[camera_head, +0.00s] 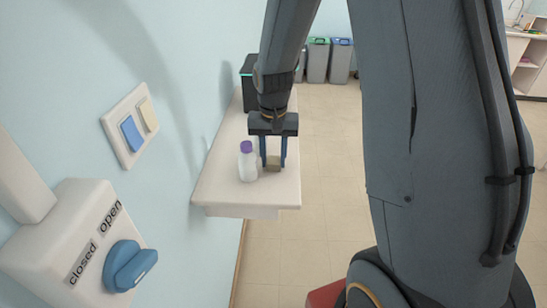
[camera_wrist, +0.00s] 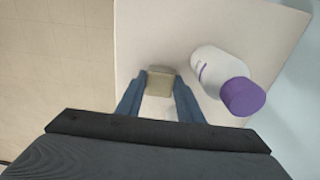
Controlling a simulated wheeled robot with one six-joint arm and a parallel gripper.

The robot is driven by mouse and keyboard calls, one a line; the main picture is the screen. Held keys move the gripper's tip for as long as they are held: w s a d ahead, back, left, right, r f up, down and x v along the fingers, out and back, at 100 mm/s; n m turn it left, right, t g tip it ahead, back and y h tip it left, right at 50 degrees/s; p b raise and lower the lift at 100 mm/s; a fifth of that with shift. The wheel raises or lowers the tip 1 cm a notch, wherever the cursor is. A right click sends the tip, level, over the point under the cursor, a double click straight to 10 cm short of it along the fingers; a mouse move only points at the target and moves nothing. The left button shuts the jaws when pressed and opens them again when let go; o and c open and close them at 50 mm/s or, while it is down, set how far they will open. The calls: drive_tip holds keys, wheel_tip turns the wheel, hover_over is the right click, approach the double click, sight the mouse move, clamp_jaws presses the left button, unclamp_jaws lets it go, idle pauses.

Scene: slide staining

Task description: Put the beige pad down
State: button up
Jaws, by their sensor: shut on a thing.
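The beige pad (camera_wrist: 159,82) is a small block between the fingertips of my gripper (camera_wrist: 160,90) in the wrist view. In the head view the pad (camera_head: 273,163) shows low between the blue fingers of my gripper (camera_head: 273,160), above the white shelf (camera_head: 222,188). My gripper points down and is shut on the pad. I cannot tell whether the pad touches the shelf top. A white bottle with a purple cap (camera_head: 248,163) stands just left of the gripper in the head view, and right of it in the wrist view (camera_wrist: 210,68).
A black box (camera_head: 250,75) stands at the shelf's far end. A switch plate (camera_head: 130,124) and a valve box with a blue knob (camera_head: 130,266) are on the left wall. Grey bins (camera_head: 317,65) stand on the floor beyond. The shelf's near left part is clear.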

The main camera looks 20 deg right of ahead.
drive_tip(key=o, duration=1.1)
drive_tip(key=shift+f, duration=0.1)
